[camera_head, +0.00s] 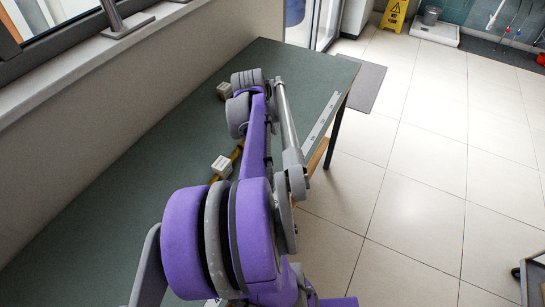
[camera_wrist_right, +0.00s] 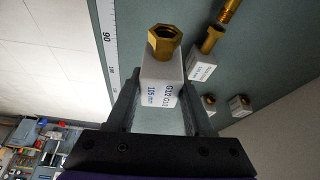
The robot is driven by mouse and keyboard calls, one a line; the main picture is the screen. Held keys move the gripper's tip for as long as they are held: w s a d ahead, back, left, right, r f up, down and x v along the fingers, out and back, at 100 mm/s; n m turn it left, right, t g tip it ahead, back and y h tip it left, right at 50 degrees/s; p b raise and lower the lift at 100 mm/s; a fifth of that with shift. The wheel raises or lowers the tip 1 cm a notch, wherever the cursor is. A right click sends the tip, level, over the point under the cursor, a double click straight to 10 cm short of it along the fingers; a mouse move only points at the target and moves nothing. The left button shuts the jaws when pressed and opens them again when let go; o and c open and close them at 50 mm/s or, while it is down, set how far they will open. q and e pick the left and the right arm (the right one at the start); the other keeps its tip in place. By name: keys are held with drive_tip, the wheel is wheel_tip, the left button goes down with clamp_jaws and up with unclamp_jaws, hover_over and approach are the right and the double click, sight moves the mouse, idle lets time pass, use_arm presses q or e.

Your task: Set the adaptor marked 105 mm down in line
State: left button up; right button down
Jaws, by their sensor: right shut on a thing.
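In the right wrist view the adaptor marked 105 mm (camera_wrist_right: 160,72) is a pale block with a brass hexagonal socket at one end and blue lettering on its face. My right gripper (camera_wrist_right: 161,96) is shut on the block, one finger on each side, with the brass end beyond the fingers. The green table (camera_wrist_right: 225,40) lies behind it; I cannot tell whether the adaptor touches the top. In the head view a purple and grey arm of mine hides the right gripper and the held adaptor. My left gripper is not in view.
Other pale-block brass adaptors lie on the table, one at mid-length (camera_head: 222,166) and one farther off (camera_head: 223,90). A marked scale (camera_head: 322,120) runs along the table's right edge. A wall and window sill border the left side. Tiled floor (camera_head: 420,170) is open at right.

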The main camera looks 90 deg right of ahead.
drive_tip(key=shift+s+a+f+m, duration=0.1)
drive_tip(key=shift+s+f+m, duration=0.1)
drive_tip(key=shift+s+m, duration=0.25)
drive_tip(key=shift+s+f+m, duration=0.2)
drive_tip(key=shift+s+m, duration=0.05)
drive_tip(key=shift+s, duration=0.3)
wheel_tip(320, 180, down, 4)
drive_tip(key=shift+f, duration=0.15)
drive_tip(key=shift+f+b, duration=0.4)
drive_tip(key=shift+f, duration=2)
drive_tip(key=shift+f, duration=0.2)
drive_tip(key=shift+c, duration=1.4)
unclamp_jaws()
